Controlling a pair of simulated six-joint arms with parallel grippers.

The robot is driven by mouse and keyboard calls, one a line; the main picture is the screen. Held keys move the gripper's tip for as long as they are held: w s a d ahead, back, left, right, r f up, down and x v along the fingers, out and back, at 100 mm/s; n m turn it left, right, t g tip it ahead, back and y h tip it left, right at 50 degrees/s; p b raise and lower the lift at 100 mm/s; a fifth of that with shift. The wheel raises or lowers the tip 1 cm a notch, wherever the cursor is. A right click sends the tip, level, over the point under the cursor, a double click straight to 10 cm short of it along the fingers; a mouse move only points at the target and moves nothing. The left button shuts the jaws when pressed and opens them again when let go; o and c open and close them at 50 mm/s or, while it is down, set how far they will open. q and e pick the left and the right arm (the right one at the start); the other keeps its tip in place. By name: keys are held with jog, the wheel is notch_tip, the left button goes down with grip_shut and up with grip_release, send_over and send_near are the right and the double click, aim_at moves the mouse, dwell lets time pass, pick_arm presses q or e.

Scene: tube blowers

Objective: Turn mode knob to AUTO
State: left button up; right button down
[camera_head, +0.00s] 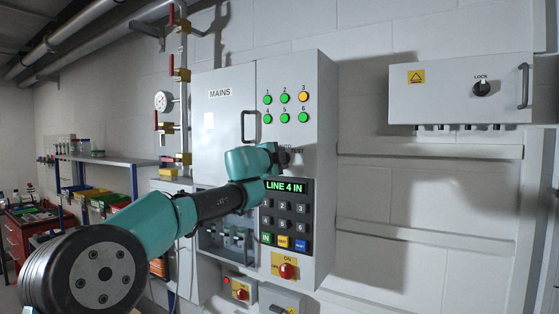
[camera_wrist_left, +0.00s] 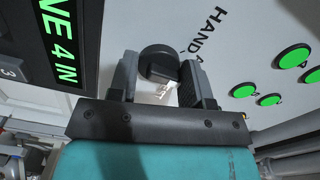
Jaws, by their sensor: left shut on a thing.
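The mode knob (camera_wrist_left: 157,52) is a round black knob on the grey cabinet front. It sits between the two fingers of my left gripper (camera_wrist_left: 162,76), which is shut on it in the left wrist view. Printed lettering starting with HAND (camera_wrist_left: 205,32) shows beside the knob, and the rest is partly hidden. In the head view my left gripper (camera_head: 280,156) reaches the panel just above the LINE 4 IN display (camera_head: 286,187) and mostly covers the knob. The knob's exact pointing direction is hard to tell. My right gripper is not in view.
Green and amber lamps (camera_head: 285,98) are above the knob, and a keypad (camera_head: 285,222) is below it. A cabinet handle (camera_head: 249,126) sticks out to the left. A red ON switch (camera_head: 287,270) is lower. A LOCK box (camera_head: 460,90) hangs at the right.

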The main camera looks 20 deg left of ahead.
pick_arm(q)
jog(key=shift+s+d+r+m, duration=0.15)
jog(key=shift+r+m, duration=0.15)
jog(key=shift+m, duration=0.3)
jog(key=shift+s+d+r+m, duration=0.15)
jog(key=shift+r+m, duration=0.15)
jog(key=shift+m, duration=0.3)
jog(key=o, duration=0.7)
jog(key=shift+f, duration=0.15)
jog(key=shift+w+f, duration=0.1)
jog(key=shift+f, duration=0.1)
